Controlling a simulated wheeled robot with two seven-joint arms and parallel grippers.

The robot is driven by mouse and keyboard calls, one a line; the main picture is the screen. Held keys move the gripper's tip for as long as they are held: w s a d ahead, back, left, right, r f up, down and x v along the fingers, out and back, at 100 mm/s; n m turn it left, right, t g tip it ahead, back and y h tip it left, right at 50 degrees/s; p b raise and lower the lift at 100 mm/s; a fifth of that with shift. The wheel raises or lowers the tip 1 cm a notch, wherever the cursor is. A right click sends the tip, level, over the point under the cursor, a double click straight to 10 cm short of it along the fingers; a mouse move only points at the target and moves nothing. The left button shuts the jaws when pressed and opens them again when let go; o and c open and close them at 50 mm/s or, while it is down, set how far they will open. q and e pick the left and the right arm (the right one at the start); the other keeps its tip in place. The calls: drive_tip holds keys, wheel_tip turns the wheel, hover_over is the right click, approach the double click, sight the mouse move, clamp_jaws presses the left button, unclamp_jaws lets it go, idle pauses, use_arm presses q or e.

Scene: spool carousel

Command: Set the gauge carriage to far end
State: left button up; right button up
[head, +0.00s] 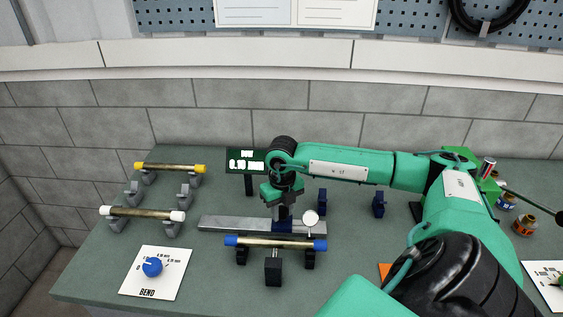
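The gauge carriage (293,227) is a dark blue block on a grey metal rail (225,223) in the middle of the bench. A round white dial gauge (310,218) stands at its right side. The carriage sits right of the rail's middle, behind a shaft (262,241) with blue ends that rests on dark supports. My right gripper (282,211) reaches down from above onto the carriage's upper part. Its fingertips merge with the dark blue parts there, so I cannot tell whether they are closed on it. My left gripper is not in view.
A small dark display (247,161) stands behind the rail. Two more shafts, yellow-ended (170,168) and white-ended (142,213), rest on grey stands at left. A blue BEND knob (152,267) sits on a white card in front. My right arm covers much of the bench's right side.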

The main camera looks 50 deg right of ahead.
sight(282, 208)
drive_tip(key=o, duration=0.4)
wheel_tip(282, 208, up, 14)
drive_tip(key=b, duration=0.2)
drive_tip(key=shift+f+b, duration=0.1)
drive_tip(key=shift+b, duration=0.3)
idle(0.4)
